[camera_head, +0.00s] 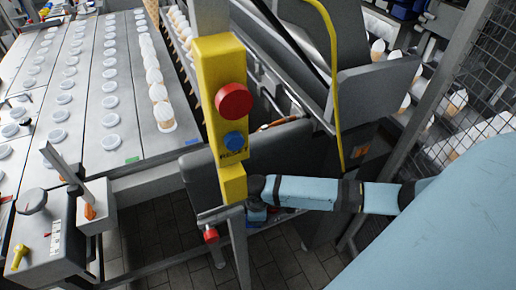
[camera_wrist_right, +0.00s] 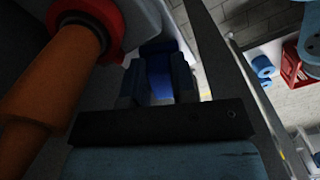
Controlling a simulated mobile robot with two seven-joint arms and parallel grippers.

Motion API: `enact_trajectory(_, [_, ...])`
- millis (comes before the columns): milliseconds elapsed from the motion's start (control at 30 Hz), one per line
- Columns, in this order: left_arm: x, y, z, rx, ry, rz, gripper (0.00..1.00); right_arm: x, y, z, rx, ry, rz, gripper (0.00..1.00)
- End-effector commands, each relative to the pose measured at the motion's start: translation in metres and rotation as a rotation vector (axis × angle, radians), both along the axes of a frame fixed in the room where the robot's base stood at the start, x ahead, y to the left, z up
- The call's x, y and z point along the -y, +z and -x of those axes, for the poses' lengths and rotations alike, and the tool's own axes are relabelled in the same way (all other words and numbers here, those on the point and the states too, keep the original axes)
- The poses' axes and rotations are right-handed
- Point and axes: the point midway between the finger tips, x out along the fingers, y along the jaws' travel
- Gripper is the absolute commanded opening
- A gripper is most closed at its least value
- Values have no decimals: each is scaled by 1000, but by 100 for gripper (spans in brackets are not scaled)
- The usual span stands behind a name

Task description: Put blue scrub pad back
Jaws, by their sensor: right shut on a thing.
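In the right wrist view my right gripper (camera_wrist_right: 158,84) is shut on a dark blue thing, which looks like the blue scrub pad (camera_wrist_right: 158,70). The pad sits between the two dark fingers, and its lower part is hidden by the gripper body. My left gripper is not in view.
The yellow control box (camera_head: 220,90) with red and blue buttons stands on a post by my right wrist. In the wrist view an orange handle (camera_wrist_right: 45,95) is close on the left. A red crate (camera_wrist_right: 297,62) and light blue rolls (camera_wrist_right: 262,66) lie at the right. The conveyor (camera_head: 130,80) carries cones.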

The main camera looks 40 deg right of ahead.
Motion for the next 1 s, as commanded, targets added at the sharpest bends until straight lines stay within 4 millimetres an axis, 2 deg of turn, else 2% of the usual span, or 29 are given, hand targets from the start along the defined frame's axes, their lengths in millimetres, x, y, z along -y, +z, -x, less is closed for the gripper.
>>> enact_trajectory(33, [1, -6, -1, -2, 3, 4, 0, -1, -5, -1, 3, 1, 0, 6])
enact_trajectory(400, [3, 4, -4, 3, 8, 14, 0, -1, -4, -1, 1, 1, 1, 6])
enact_trajectory(433, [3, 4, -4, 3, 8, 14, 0, -1, -4, -1, 1, 1, 1, 29])
enact_trajectory(467, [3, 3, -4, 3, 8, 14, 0, -1, -4, -1, 1, 1, 1, 35])
enact_trajectory(767, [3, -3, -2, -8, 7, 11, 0, -1, -2, -1, 2, 1, 0, 35])
enact_trajectory(867, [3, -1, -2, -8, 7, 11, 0, -1, 8, -2, 4, 1, 0, 35])
enact_trajectory(1000, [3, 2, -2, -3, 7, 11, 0, -1, 32, -2, 3, 2, -1, 35])
